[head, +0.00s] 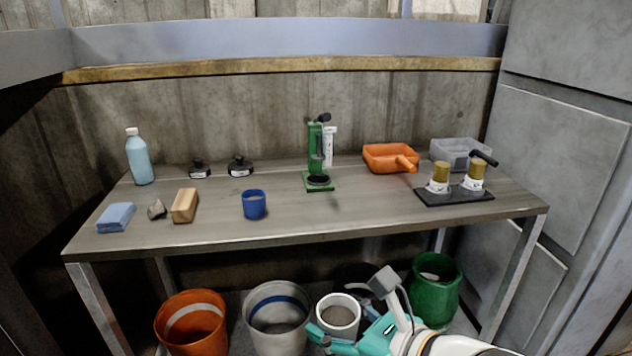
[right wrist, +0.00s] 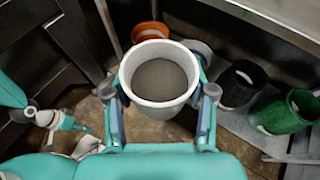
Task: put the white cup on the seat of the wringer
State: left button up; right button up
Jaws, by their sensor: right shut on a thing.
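The white cup (head: 338,312) is a wide, round cup with a grey inside. It is upright in front of the table, lower than the tabletop. My right gripper (head: 350,322) is shut on it. In the right wrist view the cup (right wrist: 160,84) sits between the two fingers of the right gripper (right wrist: 160,92). The wringer (head: 316,145) is a green upright press at the back middle of the table, with a dark round seat (head: 318,180) low at its front. Part of my left arm shows at the left of the right wrist view; its jaws are unclear.
The table (head: 290,228) is clear in front of the wringer. A blue cup (head: 255,205) stands left of it, an orange pan (head: 389,157) and a black stand (head: 453,196) right. Orange (head: 190,320), grey (head: 277,322) and green (head: 436,292) bins stand below.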

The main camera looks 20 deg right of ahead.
aim_at(318, 180)
jog(key=u, duration=0.05)
jog(key=i, duration=1)
jog(key=z, duration=0.05)
